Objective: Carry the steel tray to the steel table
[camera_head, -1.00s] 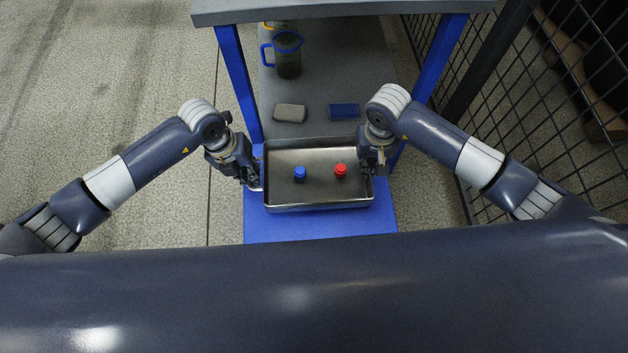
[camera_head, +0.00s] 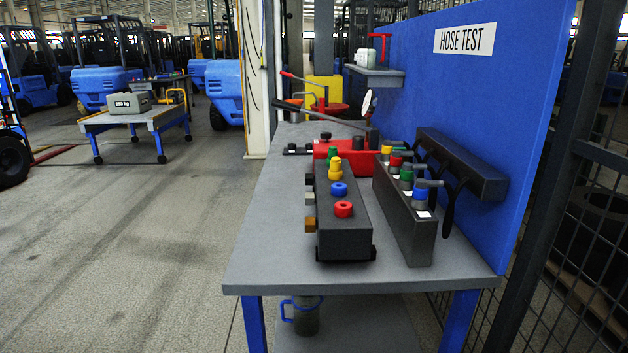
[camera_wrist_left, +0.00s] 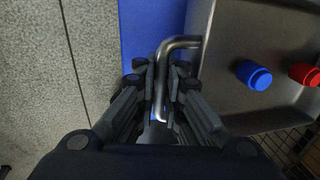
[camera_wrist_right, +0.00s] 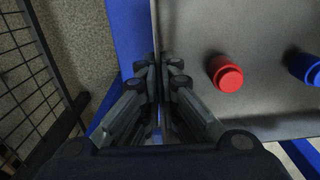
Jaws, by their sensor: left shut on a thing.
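The steel tray (camera_wrist_left: 225,45) shows in the left wrist view, with a bent metal handle (camera_wrist_left: 180,42) on its side. My left gripper (camera_wrist_left: 163,78) is shut on this handle. The tray also shows in the right wrist view (camera_wrist_right: 270,30). There, my right gripper (camera_wrist_right: 163,68) has its fingers close together at the tray's side wall. What lies between those fingers is hidden. A blue knob-like piece (camera_wrist_left: 254,75) and a red one (camera_wrist_right: 226,74) stand in the tray. Neither tray nor grippers show in the head view. I cannot tell which table is the steel table.
A grey-topped bench (camera_head: 270,225) with valve blocks stands ahead under a blue "HOSE TEST" panel (camera_head: 540,110). A mesh fence (camera_head: 590,230) is at right. A wheeled blue table (camera_head: 100,122) carries a "250 kg" weight (camera_head: 127,103) at back left. Open floor (camera_head: 130,240) lies left.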

